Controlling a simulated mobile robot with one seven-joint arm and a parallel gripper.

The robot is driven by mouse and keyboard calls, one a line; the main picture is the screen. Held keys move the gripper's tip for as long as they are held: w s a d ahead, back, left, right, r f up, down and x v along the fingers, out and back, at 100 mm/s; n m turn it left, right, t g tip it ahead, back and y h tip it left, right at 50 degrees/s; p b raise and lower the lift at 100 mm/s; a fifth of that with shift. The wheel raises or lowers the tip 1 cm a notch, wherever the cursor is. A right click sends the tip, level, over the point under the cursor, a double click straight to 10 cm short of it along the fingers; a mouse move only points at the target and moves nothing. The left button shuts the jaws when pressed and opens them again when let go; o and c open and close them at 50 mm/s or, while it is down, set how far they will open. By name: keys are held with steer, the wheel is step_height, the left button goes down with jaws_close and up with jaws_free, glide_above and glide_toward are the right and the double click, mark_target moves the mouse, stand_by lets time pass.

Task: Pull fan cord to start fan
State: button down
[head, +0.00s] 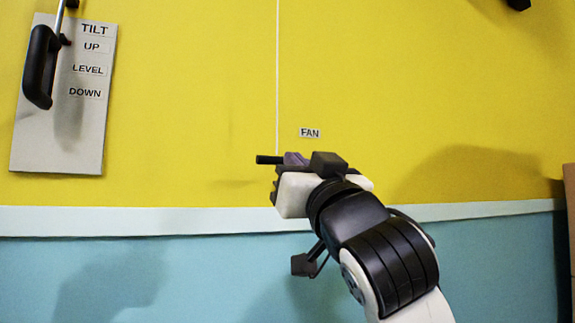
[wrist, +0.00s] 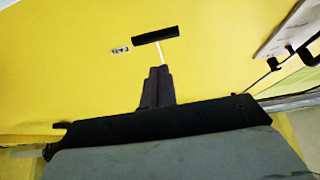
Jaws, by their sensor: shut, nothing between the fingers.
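The fan cord (head: 277,80) is a thin white line hanging straight down the yellow wall in the head view. It ends at a short black bar handle (head: 267,159), which lies level. The handle also shows in the wrist view (wrist: 155,35), beyond the fingertips, with a short stretch of cord running from it towards them. My gripper (head: 292,158) is just right of the handle in the head view, and its body hides part of the scene there. In the wrist view its fingers (wrist: 157,72) are together and empty. Whether they touch the cord I cannot tell.
A FAN label (head: 310,133) is on the wall above my gripper. A grey TILT panel (head: 90,130) with a black lever handle (head: 39,68) is at the left. A pale rail (head: 150,220) crosses the wall below. The yellow wall between panel and cord is clear.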

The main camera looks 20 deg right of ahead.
steer(key=shift+b+v, duration=0.55)
steer(key=shift+v, duration=1.65)
steer(key=shift+s, duration=0.1)
